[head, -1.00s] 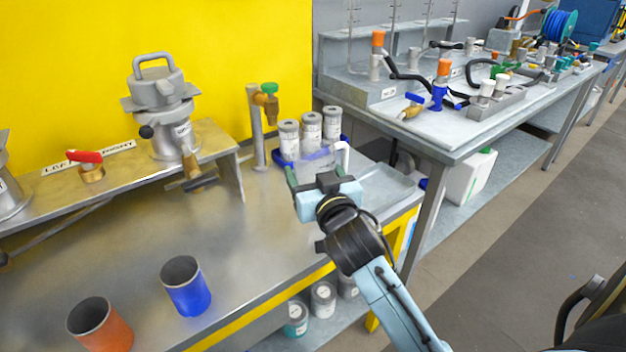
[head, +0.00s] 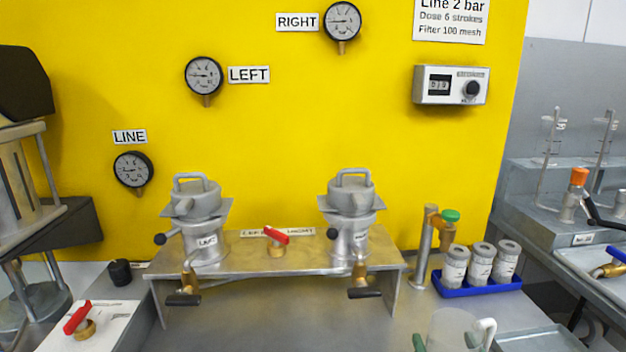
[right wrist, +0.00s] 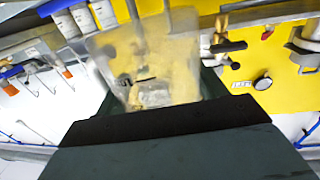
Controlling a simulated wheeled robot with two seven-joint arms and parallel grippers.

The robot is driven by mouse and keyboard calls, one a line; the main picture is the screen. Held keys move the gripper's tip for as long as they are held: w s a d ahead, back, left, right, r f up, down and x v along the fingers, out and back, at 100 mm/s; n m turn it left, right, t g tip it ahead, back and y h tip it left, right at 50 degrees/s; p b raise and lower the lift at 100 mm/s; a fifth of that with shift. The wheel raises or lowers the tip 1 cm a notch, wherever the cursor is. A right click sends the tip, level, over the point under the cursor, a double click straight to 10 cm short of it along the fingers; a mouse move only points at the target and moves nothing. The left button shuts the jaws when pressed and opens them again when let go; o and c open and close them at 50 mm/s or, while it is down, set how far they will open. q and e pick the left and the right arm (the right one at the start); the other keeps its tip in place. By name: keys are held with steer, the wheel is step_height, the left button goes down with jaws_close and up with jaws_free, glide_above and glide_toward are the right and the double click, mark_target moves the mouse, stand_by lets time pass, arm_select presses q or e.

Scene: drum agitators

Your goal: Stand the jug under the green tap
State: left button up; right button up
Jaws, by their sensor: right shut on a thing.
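The green tap (head: 450,215) is a brass tap with a green knob on an upright post (head: 426,250), right of the bench shelf. The clear jug (head: 452,328) with its white handle (head: 486,334) is at the bottom edge of the head view, nearer to me than the tap and apart from it. Its base is cut off, so I cannot tell whether it touches the bench. A green fingertip of my right gripper (head: 418,343) shows at its left side. In the right wrist view the jug (right wrist: 150,62) looks upright between the fingers, shut on it. My left gripper is out of view.
A blue tray (head: 480,288) with several grey-lidded canisters stands right of the tap post. The metal shelf (head: 290,258) carries two grey filter housings and a red-handled valve (head: 276,238). A grey tray (head: 540,340) lies at bottom right. Bare bench shows in front of the post.

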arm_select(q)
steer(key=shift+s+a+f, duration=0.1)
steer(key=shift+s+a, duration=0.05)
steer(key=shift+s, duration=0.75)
arm_select(e)
steer(key=shift+s+a+y, duration=0.3)
steer(key=shift+s+a, duration=0.2)
steer(key=shift+a, duration=0.05)
